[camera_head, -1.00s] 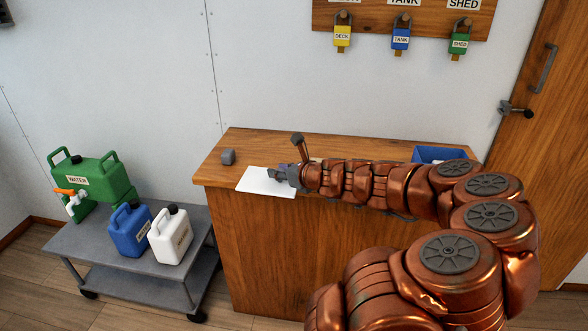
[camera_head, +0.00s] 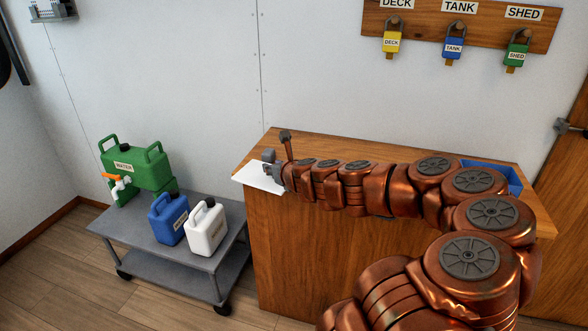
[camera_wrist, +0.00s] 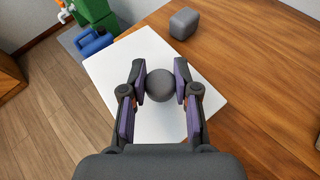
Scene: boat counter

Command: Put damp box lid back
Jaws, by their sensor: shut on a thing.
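A flat white lid (camera_head: 258,178) with a round grey knob (camera_wrist: 161,85) is at the left end of the wooden counter. In the wrist view the lid (camera_wrist: 145,122) lies below my gripper (camera_wrist: 161,84), whose two fingers are shut on the knob from both sides. The lid reaches over the counter's left edge; whether it touches the top or hangs just above it I cannot tell. A blue open box (camera_head: 508,178) stands at the counter's right end, partly hidden behind my arm.
A small grey block (camera_wrist: 184,24) stands on the counter (camera_head: 330,143) close beside the lid. A grey cart (camera_head: 125,235) with green, blue and white canisters is left of the counter. Padlocks hang on the wall board (camera_head: 480,20).

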